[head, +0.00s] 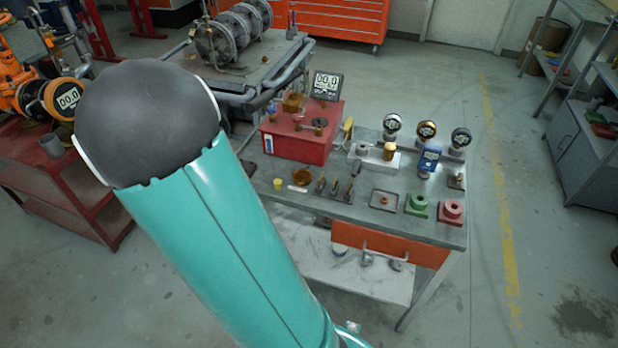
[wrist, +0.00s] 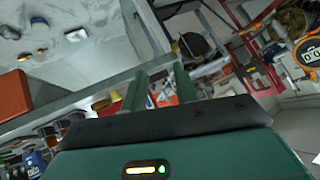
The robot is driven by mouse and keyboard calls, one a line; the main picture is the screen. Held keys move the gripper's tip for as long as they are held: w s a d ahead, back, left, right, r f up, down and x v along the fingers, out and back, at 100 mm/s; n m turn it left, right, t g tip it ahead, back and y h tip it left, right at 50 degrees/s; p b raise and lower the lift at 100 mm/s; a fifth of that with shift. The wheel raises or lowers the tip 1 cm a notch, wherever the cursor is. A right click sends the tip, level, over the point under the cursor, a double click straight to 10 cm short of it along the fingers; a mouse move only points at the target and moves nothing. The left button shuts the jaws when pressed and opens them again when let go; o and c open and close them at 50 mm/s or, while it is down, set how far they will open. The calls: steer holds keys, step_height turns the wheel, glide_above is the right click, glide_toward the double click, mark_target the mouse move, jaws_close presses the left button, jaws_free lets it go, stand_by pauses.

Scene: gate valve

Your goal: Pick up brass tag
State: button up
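I cannot pick out the brass tag with certainty. A small brass-coloured round piece lies in a shallow grey tray (head: 384,200) on the workbench (head: 437,226) in the head view, too small to identify. My gripper (wrist: 159,74) shows in the wrist view with its two green fingers apart and nothing visibly held between them. It seems to be near the bench's front edge, with the bench contents beyond the fingers. In the head view my own arm hides the gripper.
The bench holds a red box (head: 302,139), several gauges, a brown bowl (head: 302,176), a yellow cup (head: 277,184), a green block (head: 417,204) and a pink block (head: 451,212). An orange drawer (head: 388,246) is below. A red cart (head: 65,185) stands left.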

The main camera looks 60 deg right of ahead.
steer(key=s+d+f+m+g+h, duration=0.2)
steer(key=s+d+f+h, duration=0.3)
steer(key=s+d, duration=0.4)
steer(key=g+h, duration=0.2)
steer(key=h, duration=0.4)
glide_toward(319, 183)
steer(key=d, duration=0.4)
steer(key=w+d, duration=0.1)
steer(key=d, duration=0.1)
steer(key=shift+d+r, duration=0.2)
steer(key=shift+r, duration=0.05)
steer(key=d, duration=0.5)
steer(key=shift+w, duration=0.35)
jaws_close()
